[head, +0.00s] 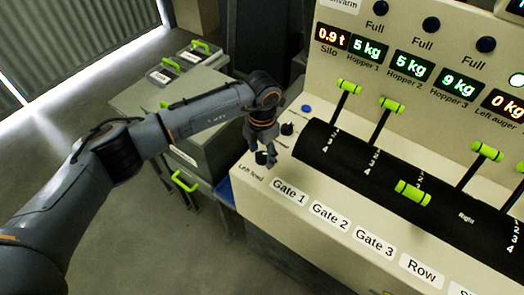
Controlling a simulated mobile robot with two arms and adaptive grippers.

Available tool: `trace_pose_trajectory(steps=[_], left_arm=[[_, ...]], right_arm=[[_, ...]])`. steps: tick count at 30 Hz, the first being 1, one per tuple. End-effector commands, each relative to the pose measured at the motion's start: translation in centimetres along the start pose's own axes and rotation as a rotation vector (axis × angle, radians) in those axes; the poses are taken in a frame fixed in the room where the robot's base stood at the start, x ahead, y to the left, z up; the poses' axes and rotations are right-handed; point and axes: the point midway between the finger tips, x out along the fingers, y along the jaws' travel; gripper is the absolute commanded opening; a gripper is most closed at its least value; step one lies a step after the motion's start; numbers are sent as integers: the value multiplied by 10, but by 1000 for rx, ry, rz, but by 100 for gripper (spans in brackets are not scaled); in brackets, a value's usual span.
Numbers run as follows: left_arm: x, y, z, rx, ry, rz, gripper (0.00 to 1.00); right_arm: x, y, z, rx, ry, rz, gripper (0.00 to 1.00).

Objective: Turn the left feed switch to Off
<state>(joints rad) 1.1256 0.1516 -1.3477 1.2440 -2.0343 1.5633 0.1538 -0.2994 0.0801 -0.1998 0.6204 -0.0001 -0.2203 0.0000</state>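The left feed switch (261,158) is a small dark knob on the cream panel, just above the "Left feed" label (250,172) at the panel's left end. My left gripper (263,152) points down over it, with its dark fingers apart, one on each side of the knob as seen from here. The fingers partly hide the knob, so its setting cannot be read. I cannot tell whether the fingers touch it. My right gripper is not in view.
Another dark knob (287,129) and a blue button (306,108) sit just behind. A black drum cover (340,153) with green-handled levers (389,104) lies to the right. Grey cabinets (200,150) with green handles stand under my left arm.

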Motion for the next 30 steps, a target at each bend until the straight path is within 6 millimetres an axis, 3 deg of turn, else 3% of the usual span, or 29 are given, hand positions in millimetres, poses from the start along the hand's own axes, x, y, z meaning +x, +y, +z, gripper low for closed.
trace_pose_trajectory(steps=[1,7,20,30], left_arm=[[0,0,0,0,0,0,43],[0,0,0,0,0,0,5],[1,0,0,-83,-1,0,5],[2,0,0,-355,-1,1,5]], right_arm=[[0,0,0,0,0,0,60],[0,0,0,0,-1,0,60],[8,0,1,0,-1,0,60],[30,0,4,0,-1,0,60]])
